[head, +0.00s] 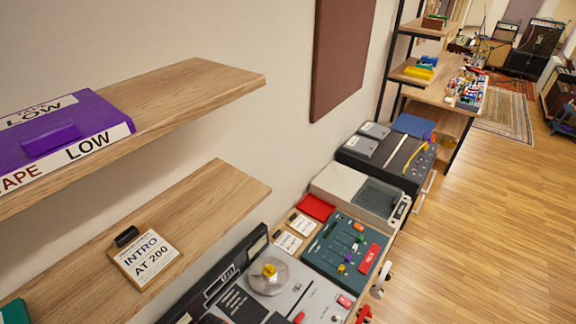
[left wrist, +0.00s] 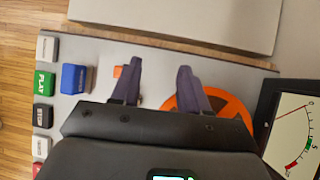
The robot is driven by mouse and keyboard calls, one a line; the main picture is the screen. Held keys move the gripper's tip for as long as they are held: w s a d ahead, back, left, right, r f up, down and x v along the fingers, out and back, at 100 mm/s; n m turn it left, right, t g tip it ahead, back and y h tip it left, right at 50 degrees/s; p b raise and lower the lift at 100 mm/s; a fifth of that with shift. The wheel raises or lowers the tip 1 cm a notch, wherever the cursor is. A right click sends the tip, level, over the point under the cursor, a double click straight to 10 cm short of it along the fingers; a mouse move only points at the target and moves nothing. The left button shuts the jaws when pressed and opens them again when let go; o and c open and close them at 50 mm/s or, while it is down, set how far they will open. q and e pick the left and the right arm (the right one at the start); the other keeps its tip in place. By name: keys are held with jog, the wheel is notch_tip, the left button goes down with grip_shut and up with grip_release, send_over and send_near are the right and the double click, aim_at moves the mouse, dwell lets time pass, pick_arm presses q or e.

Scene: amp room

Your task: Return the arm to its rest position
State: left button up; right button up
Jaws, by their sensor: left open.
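My left gripper (left wrist: 159,68) shows in the left wrist view, with its two dark fingers apart and nothing between them. It is over a light grey machine panel (left wrist: 155,68). An orange disc (left wrist: 226,104) lies partly behind the right finger, and a small orange piece (left wrist: 118,71) is beside the left finger. How high the fingers are above the panel I cannot tell. Neither of my grippers shows in the head view, and my right gripper is in no view.
In the wrist view, a green PLAY button (left wrist: 43,83), a blue button (left wrist: 76,79) and a needle meter (left wrist: 301,126) flank the gripper. In the head view, wall shelves (head: 225,85) overhang at left; a mixer (head: 345,255) stands on the bench. Wooden floor (head: 480,230) is clear at right.

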pick_arm(q)
jog(key=s+d+r+n+t+h+p, duration=0.1)
jog(key=s+d+r, duration=0.15)
jog(key=s, duration=0.45)
jog(key=s+d+r+t+p, duration=0.1)
jog(key=s+r+t, duration=0.1)
jog(key=s+r, duration=0.35)
jog(key=w+d+r+n+t+h, duration=0.1)
jog(key=w+r+n+t, duration=0.1)
jog(key=r, duration=0.7)
jog(key=w+r+n+t, duration=0.1)
jog(key=w+r+t, duration=0.2)
jog(key=r, duration=0.7)
jog(key=shift+d+r+n+t+h, duration=0.3)
jog(key=shift+d+n+t+h, duration=0.1)
jog(key=shift+t, duration=0.6)
jog(key=shift+o, duration=0.2)
